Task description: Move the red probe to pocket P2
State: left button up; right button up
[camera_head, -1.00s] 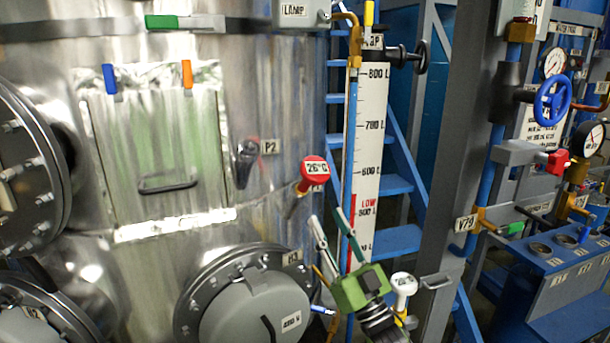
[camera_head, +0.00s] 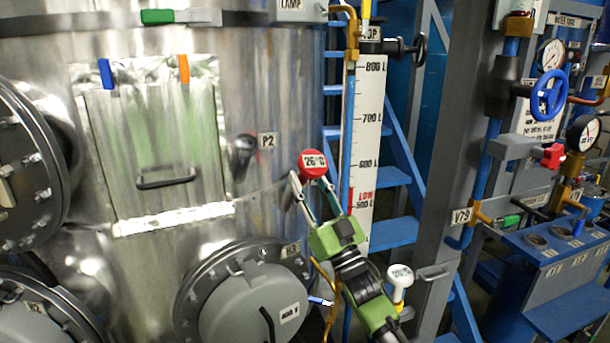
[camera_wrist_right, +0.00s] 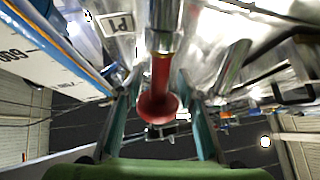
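The red probe (camera_head: 313,164), with a round head marked 26°C, sits at the vessel wall beside the level scale. In the right wrist view the red probe (camera_wrist_right: 158,98) runs into a metal sleeve (camera_wrist_right: 162,30) next to a label reading P1. My right gripper (camera_head: 311,186) is just below the probe head, its fingers spread. In the wrist view the right gripper (camera_wrist_right: 160,112) is open, with the probe between the fingers and gaps on both sides. Pocket P2 (camera_head: 241,156) is a dark fitting left of its label; its opening is not clear. My left gripper is not in view.
The level scale (camera_head: 368,130) and blue ladder (camera_head: 396,175) stand right of the probe. A round flanged cover (camera_head: 252,303) lies below left. A white-headed probe (camera_head: 400,275) is right of my right arm. The hatch (camera_head: 155,140) is left of P2.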

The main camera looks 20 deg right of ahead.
aim_at(321, 174)
grip_shut()
jog(key=shift+s+r+p, duration=0.15)
jog(key=shift+r+p, duration=0.15)
jog(key=shift+p, duration=0.05)
jog(key=shift+s+d+r+p, duration=0.25)
jog(key=shift+s+r+p, duration=0.45)
jog(key=shift+r+p, duration=0.2)
jog(key=shift+s+d+r+p, duration=0.25)
jog(key=shift+s+r+p, duration=0.5)
jog(key=shift+p, duration=0.2)
jog(key=shift+r, duration=0.1)
jog(key=shift+s+r+p, duration=0.1)
jog(key=shift+r+p, duration=0.05)
jog(key=shift+p, duration=0.15)
jog(key=s+r+p, duration=0.1)
jog(key=s+d+r+p, duration=0.1)
jog(key=r+p, duration=0.1)
jog(key=shift+s+r, duration=0.15)
jog(key=shift+s, duration=0.2)
jog(key=shift+s, duration=0.15)
